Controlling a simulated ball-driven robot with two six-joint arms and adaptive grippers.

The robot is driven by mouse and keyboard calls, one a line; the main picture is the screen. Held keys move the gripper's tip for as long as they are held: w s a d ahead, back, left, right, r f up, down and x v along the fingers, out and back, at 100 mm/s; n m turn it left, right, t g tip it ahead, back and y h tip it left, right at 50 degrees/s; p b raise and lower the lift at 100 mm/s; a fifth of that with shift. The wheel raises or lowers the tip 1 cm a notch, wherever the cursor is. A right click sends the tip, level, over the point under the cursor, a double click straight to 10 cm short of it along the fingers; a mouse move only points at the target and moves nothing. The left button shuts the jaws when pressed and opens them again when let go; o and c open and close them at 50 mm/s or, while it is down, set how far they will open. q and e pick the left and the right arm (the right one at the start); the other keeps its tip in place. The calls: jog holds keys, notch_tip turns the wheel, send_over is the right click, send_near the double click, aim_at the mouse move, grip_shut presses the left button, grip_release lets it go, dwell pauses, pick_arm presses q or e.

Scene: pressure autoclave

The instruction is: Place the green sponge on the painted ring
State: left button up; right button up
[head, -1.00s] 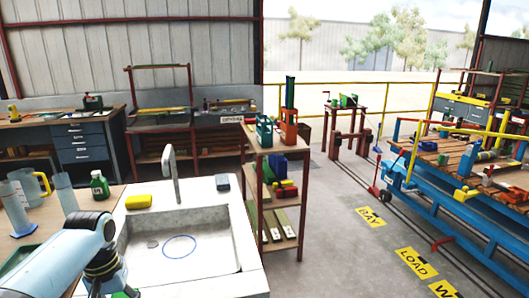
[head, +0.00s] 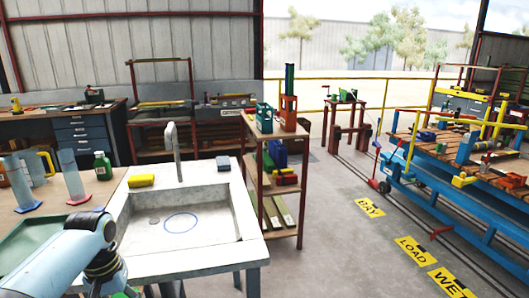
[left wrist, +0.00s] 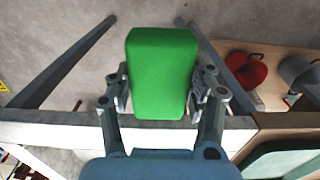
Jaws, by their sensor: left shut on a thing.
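The green sponge (left wrist: 161,75) is a block held between the two fingers of my left gripper (left wrist: 161,90), which is shut on it. In the left wrist view, bare floor shows behind the sponge. In the head view only a sliver of the green sponge (head: 130,293) shows at the bottom edge, below my left arm; most of it is hidden. The painted ring (head: 181,233) is a blue outline on the floor of the sink basin, with nothing on it. The sponge is apart from the ring, on the near side of the sink. My right gripper is not in view.
The white sink (head: 245,222) has raised walls and a grey tap (head: 176,150). Left are a green bottle (head: 102,166) and cylinders. A shelf (head: 276,195) stands right; floor beyond is open.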

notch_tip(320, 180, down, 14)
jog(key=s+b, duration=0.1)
jog(key=b, duration=1.2)
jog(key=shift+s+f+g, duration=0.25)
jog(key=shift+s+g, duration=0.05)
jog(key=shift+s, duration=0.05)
